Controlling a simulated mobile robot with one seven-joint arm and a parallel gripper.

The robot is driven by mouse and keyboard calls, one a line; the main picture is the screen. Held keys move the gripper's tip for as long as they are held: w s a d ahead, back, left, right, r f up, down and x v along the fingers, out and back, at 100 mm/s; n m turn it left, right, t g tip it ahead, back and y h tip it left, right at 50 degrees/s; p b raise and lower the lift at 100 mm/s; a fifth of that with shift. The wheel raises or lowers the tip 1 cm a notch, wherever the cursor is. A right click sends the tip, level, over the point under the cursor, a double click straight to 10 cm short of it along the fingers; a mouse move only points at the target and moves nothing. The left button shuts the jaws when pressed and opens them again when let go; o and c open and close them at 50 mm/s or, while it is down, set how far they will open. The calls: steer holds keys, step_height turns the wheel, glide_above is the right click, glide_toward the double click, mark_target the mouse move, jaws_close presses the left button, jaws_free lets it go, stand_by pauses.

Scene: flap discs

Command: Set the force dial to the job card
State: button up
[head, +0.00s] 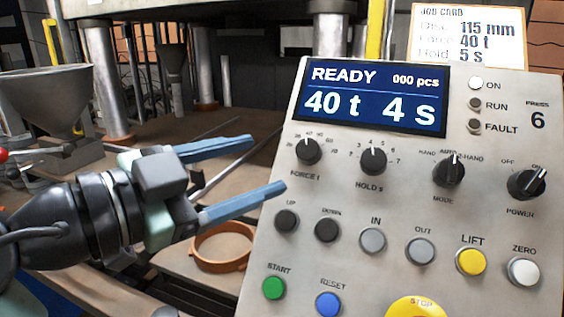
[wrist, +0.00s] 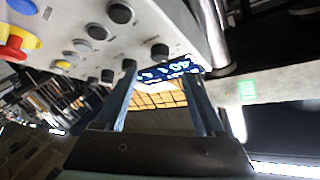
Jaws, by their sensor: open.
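The force dial (head: 308,151) is a round black knob at the upper left of the sloped press panel (head: 400,205). Its white mark points roughly upward; the small scale numbers are hard to read. The display (head: 372,97) reads READY, 000 pcs, 40 t and 4 s. The job card (head: 468,38) behind the panel's top reads Disc 115 mm, Force 40 t, Hold 5 s. My gripper (head: 268,163) is open and empty, its two blue fingers apart, left of the force dial and not around it. In the wrist view, the display (wrist: 172,71) shows beyond the fingers.
The hold dial (head: 373,161), mode dial (head: 448,172) and power dial (head: 526,183) stand to the right. A grey funnel (head: 48,97) and a brown ring (head: 223,247) are left of the panel.

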steer(key=v, duration=0.5)
steer(key=w+d+r+n+t+y+p, duration=0.3)
steer(key=r+n, duration=0.1)
steer(key=r, duration=0.2)
steer(key=w+d+r+n+t+y+p, duration=0.2)
steer(key=r+n+t+p, duration=0.1)
steer(key=r+n+t, duration=0.15)
steer(key=s+d+r+n+t+y+p, duration=0.2)
steer(key=s+r+n+t+y, duration=0.1)
steer(key=s+r, duration=0.2)
steer(key=s+d+r+n+t+y+p, duration=0.1)
steer(key=s+d+r+n+t+y, duration=0.1)
steer(key=r, duration=0.8)
steer(key=s+n+t+y, duration=0.1)
steer(key=s+t, duration=0.1)
steer(key=s, duration=0.1)
steer(key=shift+d+r+y+p, duration=0.2)
steer(key=shift+d+y+p, duration=0.1)
steer(key=shift+d+p, duration=0.05)
steer(key=shift+n, duration=0.25)
